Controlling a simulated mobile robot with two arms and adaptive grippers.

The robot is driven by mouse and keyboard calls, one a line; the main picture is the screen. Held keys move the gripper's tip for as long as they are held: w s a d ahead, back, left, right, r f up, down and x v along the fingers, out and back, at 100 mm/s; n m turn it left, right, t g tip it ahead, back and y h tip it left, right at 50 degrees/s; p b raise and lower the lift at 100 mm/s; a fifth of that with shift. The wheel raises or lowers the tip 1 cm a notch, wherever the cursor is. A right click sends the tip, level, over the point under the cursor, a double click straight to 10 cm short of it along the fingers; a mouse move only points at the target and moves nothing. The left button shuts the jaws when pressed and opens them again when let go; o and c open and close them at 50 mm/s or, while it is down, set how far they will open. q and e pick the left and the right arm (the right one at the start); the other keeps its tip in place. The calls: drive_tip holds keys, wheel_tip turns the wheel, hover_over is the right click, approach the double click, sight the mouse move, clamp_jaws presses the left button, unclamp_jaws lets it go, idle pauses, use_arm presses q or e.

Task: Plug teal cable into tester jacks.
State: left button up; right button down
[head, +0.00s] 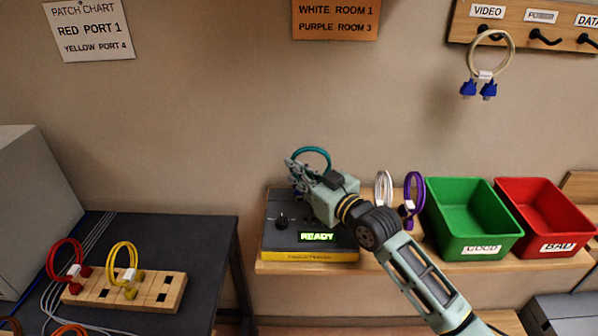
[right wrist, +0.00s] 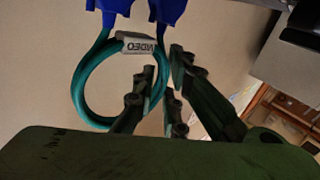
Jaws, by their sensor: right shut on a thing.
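The teal cable (head: 312,151) is a loop that shows above my right gripper (head: 294,170) in the head view. In the right wrist view the teal cable (right wrist: 80,92) has a grey VIDEO label and two blue plugs (right wrist: 116,6) at the top edge. My right gripper (right wrist: 160,68) is shut on the cable close to the label. The dark tester (head: 280,242) has a yellow front edge, a knob and a lit READY display (head: 317,237). The gripper is over the tester's back left part. It hides the jacks, so I cannot tell whether the plugs touch them. My left gripper is out of view.
White (head: 384,188) and purple (head: 413,195) cables stand right of the tester. Green (head: 468,240) and red (head: 545,240) bins stand further right. A cream cable (head: 508,62) hangs above. A wooden block (head: 165,290) with red and yellow cables is on the left table.

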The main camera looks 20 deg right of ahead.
drive_tip(key=shift+f, duration=0.7)
idle(0.9)
drive_tip(key=shift+a+f, duration=0.1)
drive_tip(key=shift+f, duration=0.1)
drive_tip(key=shift+s+f+g, duration=0.2)
drive_tip(key=shift+f+g, duration=0.1)
drive_tip(key=shift+f, duration=0.15)
idle(1.5)
drive_tip(key=shift+r, duration=0.15)
drive_tip(key=shift+w+r+p, duration=0.2)
drive_tip(key=shift+r+p, duration=0.6)
drive_tip(key=shift+p, duration=0.35)
drive_tip(key=shift+r+p, duration=0.5)
drive_tip(key=shift+r, duration=0.35)
drive_tip(key=shift+r, duration=0.1)
